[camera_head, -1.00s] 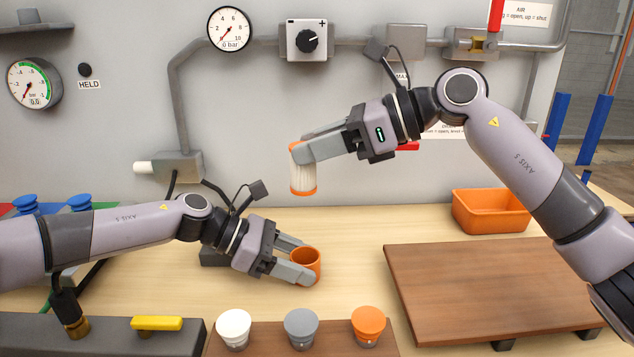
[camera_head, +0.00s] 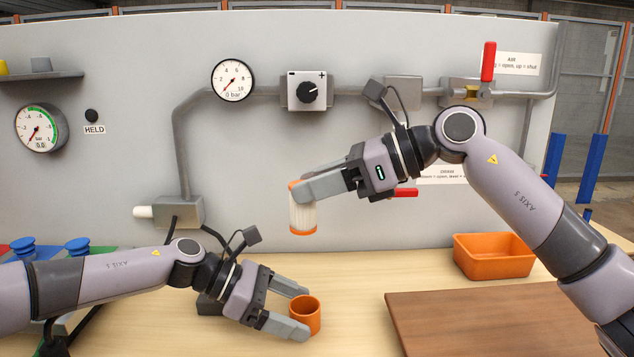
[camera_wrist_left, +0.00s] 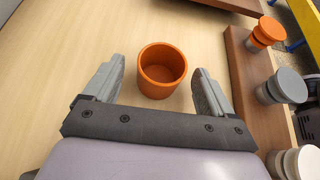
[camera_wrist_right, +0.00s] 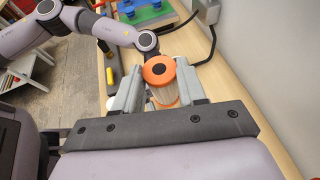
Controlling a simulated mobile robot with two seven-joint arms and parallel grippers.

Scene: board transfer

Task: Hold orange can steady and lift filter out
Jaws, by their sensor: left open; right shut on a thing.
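The orange can (camera_head: 306,314) stands upright and open-topped on the wooden table. The left wrist view shows the same can (camera_wrist_left: 162,71) empty inside, just beyond and between the fingertips. My left gripper (camera_head: 299,312) is open, its fingers apart from the can walls. The filter (camera_head: 303,216), white and pleated with orange end caps, hangs in the air above and behind the can. My right gripper (camera_head: 300,187) is shut on it. The filter's orange cap (camera_wrist_right: 159,70) shows between the fingers in the right wrist view.
An orange bin (camera_head: 494,256) stands at the back right. A raised brown board (camera_head: 480,318) lies in front of it. The left wrist view shows a wooden rack (camera_wrist_left: 250,75) with orange, grey and white capped jars. A grey panel (camera_head: 330,140) with gauges and pipes stands behind the table.

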